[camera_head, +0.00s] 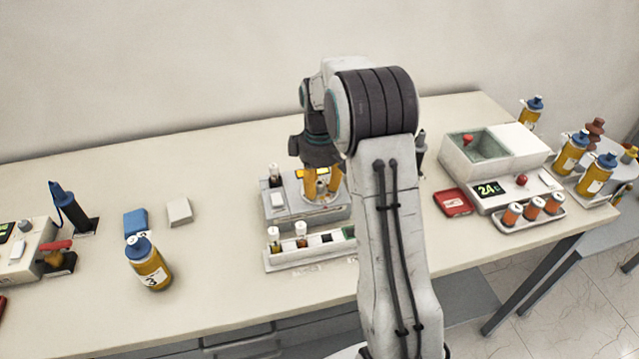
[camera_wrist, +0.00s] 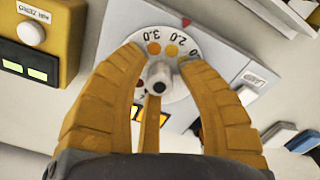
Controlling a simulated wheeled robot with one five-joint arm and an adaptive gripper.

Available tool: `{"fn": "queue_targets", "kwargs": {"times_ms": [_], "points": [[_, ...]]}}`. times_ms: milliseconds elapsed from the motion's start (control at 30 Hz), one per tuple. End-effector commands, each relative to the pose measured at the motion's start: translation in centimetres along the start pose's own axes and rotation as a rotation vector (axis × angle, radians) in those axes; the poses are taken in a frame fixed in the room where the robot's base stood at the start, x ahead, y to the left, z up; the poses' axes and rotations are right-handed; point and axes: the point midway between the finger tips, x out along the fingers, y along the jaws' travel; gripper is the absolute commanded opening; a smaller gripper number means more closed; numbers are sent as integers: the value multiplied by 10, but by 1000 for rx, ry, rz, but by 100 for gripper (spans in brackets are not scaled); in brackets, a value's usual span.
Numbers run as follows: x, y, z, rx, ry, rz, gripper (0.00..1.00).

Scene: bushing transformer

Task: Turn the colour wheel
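The colour wheel (camera_wrist: 176,62) is a pale round dial with numbers such as 3.0 and 2.0 and yellow-orange dots, and a grey central knob (camera_wrist: 158,76). A red pointer mark (camera_wrist: 186,22) sits beside its rim, near the 2.0. The wheel is on a grey comparator box (camera_head: 312,216), partly hidden by my gripper and arm in the head view. My gripper (camera_wrist: 162,64) has yellow fingers spread on either side of the knob, with visible gaps to it. A further finger lies below the knob. In the head view my gripper (camera_head: 322,184) reaches down over the box.
A rack with capped vials (camera_head: 300,246) stands in front of the box. An orange bottle marked 3 (camera_head: 149,266) stands at front left, near a blue block (camera_head: 136,221) and a white block (camera_head: 179,211). A heater unit (camera_head: 500,165) and a red dish (camera_head: 453,203) are at right.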

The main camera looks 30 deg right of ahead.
Motion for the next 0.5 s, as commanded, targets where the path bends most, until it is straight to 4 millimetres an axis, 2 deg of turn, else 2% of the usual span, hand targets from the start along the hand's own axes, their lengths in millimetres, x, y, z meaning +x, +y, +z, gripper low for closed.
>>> {"fn": "queue_targets", "kwargs": {"times_ms": [33,100,367,500], "points": [[-1,0,0,0,1,1,41],[-1,0,0,0,2,2,48],[-2,1,-1,0,4,3,48],[-10,1,-1,0,5,5,48]]}}
